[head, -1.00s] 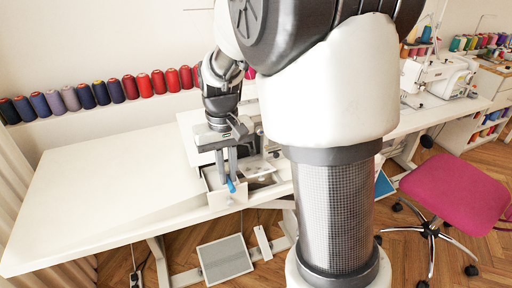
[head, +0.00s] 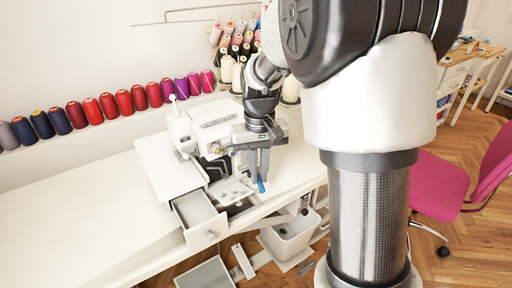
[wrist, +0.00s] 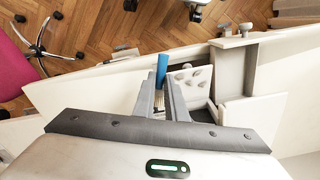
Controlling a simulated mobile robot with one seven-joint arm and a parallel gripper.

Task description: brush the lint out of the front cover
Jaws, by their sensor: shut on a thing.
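My gripper (head: 261,183) is shut on a brush with a blue handle (wrist: 162,68). Its pale bristles (wrist: 158,100) show between the fingers in the wrist view. The white sewing machine (head: 212,122) stands on the table with its front open. A white plate, apparently the lowered front cover (head: 232,187), lies at its front. Several grey lint clumps (wrist: 191,74) lie on it in the wrist view. My gripper is just right of the cover in the head view. I cannot tell whether the brush touches anything.
An open, empty-looking drawer (head: 198,208) with a knob juts out left of the cover. A white bin (head: 290,238) stands below the table edge. Thread spools line the wall behind. The white table (head: 70,215) is clear at left. A pink chair (head: 445,187) is at right.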

